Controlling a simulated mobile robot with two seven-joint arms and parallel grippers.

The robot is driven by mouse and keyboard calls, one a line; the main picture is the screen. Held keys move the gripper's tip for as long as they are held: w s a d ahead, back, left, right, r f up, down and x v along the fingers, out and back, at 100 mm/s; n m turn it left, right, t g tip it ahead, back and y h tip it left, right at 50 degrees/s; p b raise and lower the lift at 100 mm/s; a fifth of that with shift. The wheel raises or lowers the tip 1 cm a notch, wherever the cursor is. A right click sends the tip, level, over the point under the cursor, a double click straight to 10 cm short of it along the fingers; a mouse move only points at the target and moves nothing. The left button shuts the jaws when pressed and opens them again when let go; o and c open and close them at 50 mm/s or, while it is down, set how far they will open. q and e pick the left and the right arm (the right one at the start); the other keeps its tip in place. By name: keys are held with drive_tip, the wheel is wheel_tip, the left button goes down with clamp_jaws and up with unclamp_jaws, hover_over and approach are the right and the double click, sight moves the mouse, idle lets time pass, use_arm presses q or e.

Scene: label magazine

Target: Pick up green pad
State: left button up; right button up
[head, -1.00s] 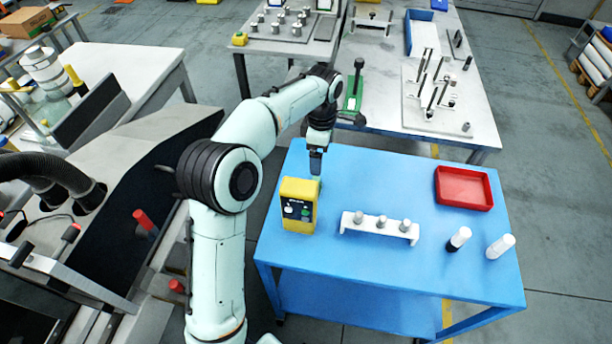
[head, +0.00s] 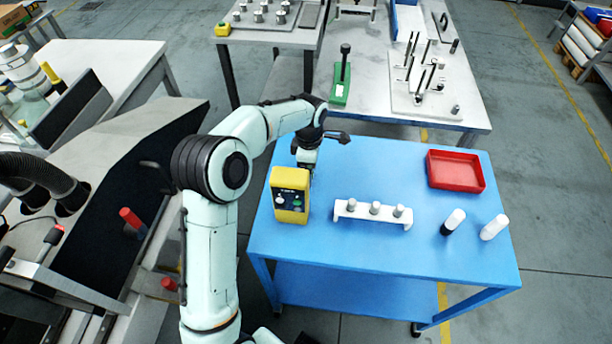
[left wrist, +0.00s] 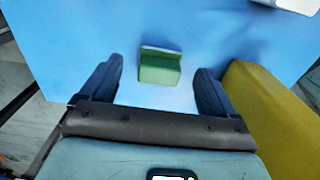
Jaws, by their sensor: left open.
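The green pad (left wrist: 160,69) is a small green block with a paler strip along its far edge. It lies on the blue table top in the left wrist view, between and slightly ahead of my open fingers. Both fingers look clear of it. In the head view, my left gripper (head: 308,168) points down just behind the yellow box, and the pad is hidden there. My right gripper is not in view.
The yellow box (head: 290,196) with buttons stands close beside my left gripper; its side shows at right in the left wrist view (left wrist: 268,115). A white rack (head: 373,215) with grey pegs, two white-capped cylinders and a red tray (head: 455,170) stand to the right.

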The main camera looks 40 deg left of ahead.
use_arm(q)
drive_tip(key=shift+f, duration=1.3)
drive_tip(key=c, duration=1.1)
drive_tip(key=shift+c, duration=0.2)
wheel_tip(320, 180, up, 20)
drive_tip(key=p, duration=0.2)
drive_tip(key=shift+p, duration=0.35)
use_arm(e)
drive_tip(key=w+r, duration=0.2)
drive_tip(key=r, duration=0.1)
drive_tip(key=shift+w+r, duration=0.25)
use_arm(q)
drive_tip(key=shift+o, duration=1.2)
drive_tip(key=shift+c, duration=0.7)
